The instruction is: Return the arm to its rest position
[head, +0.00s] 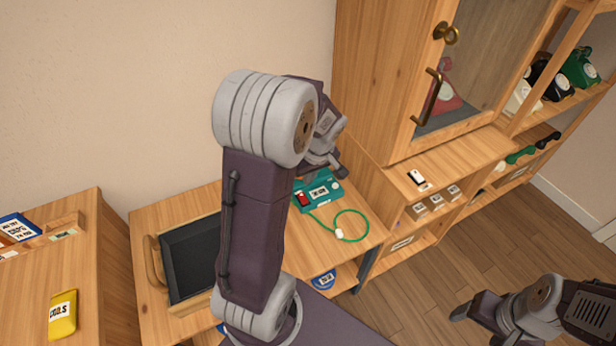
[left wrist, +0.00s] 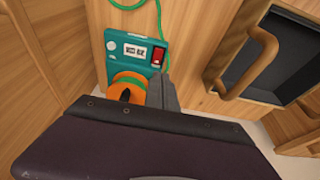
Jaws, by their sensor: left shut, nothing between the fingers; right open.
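My left arm rises in front of the wooden desk (head: 160,225) in the head view. My left gripper (head: 338,170) is at the desk's far right corner, just above the teal box (head: 322,192). It is shut and empty. In the left wrist view the shut fingers (left wrist: 166,88) point at the teal box (left wrist: 122,47), beside its red switch (left wrist: 158,55). An orange and green round part (left wrist: 128,88) with a dark slot shows beside the fingers. Whether the fingers touch the box is unclear. My right gripper (head: 468,318) is open and empty over the floor, lower right.
A green cord (head: 352,223) loops on the desk. A dark-lined tray (head: 190,258) lies left of my arm. A cabinet (head: 375,80) stands close on the right, with a red phone (head: 445,95) behind its glass. Open floor (head: 440,270) lies right.

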